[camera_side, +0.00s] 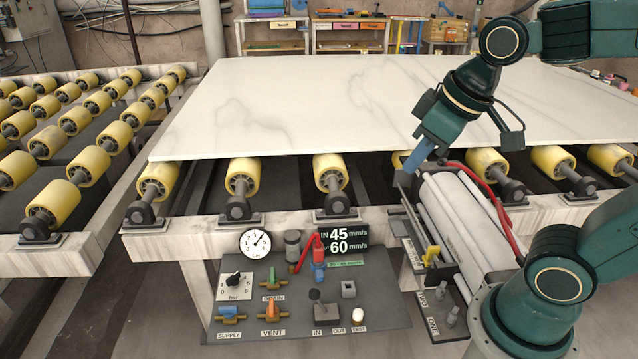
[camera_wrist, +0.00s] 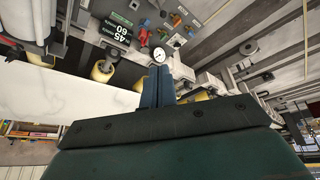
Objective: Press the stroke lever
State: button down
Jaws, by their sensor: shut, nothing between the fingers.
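A short lever with a black knob (camera_side: 315,296) stands on the grey control panel (camera_side: 385,318), behind the IN and OUT labels. No label reading "stroke" is legible, so I cannot be certain it is the stroke lever. My gripper (camera_side: 407,172) is up and to the right of the panel, near the slab's front edge and beside a white cylinder (camera_side: 455,215). Its blue fingers are together and empty. In the wrist view the shut fingers (camera_wrist: 157,72) point towards the panel, which is small at the top; the lever is hard to make out there.
A red-handled lever (camera_side: 316,247), green DRAIN valve (camera_side: 271,277), orange VENT valve (camera_side: 271,308) and blue SUPPLY valve (camera_side: 229,313) crowd the panel. A speed display (camera_side: 343,240) stands behind. The marble slab (camera_side: 300,95) lies on yellow rollers. Red hoses (camera_side: 487,195) run near my gripper.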

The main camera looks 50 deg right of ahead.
jog(key=w+a+f+n+g, duration=0.15)
jog(key=w+f, duration=0.25)
jog(key=w, duration=0.6)
jog(key=n+g, duration=0.1)
jog(key=n, duration=0.2)
send_over(319, 302)
jog(key=a, duration=0.2)
jog(key=s+x, duration=0.2)
jog(key=x, duration=0.6)
jog(key=w+a+f+n+g, duration=0.1)
jog(key=w+f, duration=0.2)
jog(key=f, duration=0.9)
jog(key=w+a+f+n+g, duration=0.1)
jog(key=w+a+f+n, duration=0.1)
jog(key=f, duration=1)
jog(key=shift+w+a+f, duration=0.2)
jog(key=shift+w+f, duration=0.2)
jog(key=shift+w, duration=0.35)
jog(key=shift+f+g, duration=0.1)
jog(key=shift+g, duration=0.15)
notch_tip(319, 302, down, 8)
jog(key=s+d, duration=0.2)
jog(key=shift+s+d+f, duration=0.2)
jog(key=shift+s+d, duration=0.15)
